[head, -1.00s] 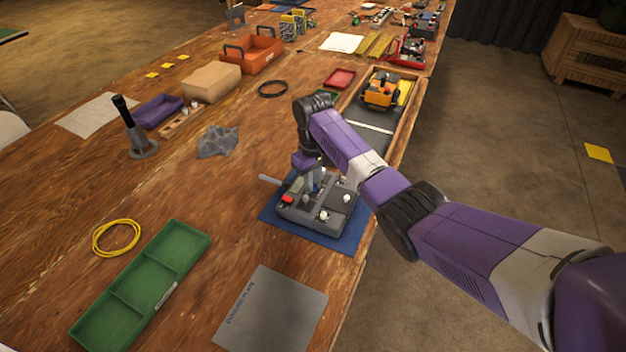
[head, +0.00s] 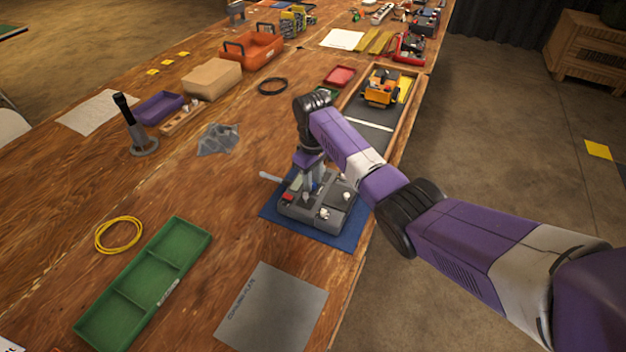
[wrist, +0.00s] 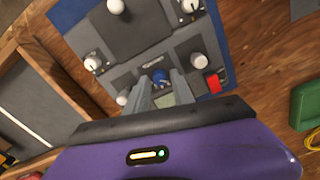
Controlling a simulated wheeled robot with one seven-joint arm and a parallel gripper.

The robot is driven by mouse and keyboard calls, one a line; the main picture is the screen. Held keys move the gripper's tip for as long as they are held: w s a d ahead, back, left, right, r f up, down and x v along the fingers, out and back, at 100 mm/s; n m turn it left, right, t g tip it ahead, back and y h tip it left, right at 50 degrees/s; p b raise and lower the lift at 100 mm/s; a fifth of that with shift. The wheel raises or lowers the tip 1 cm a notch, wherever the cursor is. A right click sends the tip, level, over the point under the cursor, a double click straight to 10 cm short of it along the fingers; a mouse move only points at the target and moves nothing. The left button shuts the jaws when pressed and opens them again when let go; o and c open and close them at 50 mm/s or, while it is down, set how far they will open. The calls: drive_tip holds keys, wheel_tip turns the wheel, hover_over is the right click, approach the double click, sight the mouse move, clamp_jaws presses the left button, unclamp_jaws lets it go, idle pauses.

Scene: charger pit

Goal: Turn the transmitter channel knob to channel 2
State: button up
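The transmitter (head: 297,211) is a grey box with several white knobs and a red switch (wrist: 213,84). It lies on a blue mat (head: 345,238) near the table's right edge. My gripper (head: 311,187) points down over it. In the wrist view my gripper (wrist: 161,78) has its two grey fingers apart, with a small blue knob (wrist: 159,75) between or just beyond the tips. I cannot tell whether they touch it. Two white-pointer knobs with dial marks, one on the left (wrist: 92,63) and one at the top (wrist: 189,6), stand clear of the fingers. No channel numbers are readable.
A green divided tray (head: 150,285) and a grey plate (head: 272,310) lie in front. A wooden-walled tray (head: 405,125) with an orange model stands behind. A grey cloth (head: 217,140) and a black stand (head: 135,130) are to the left. The table between is clear.

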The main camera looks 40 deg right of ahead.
drive_tip(key=shift+o, duration=0.5)
drive_tip(key=shift+r, duration=3.9)
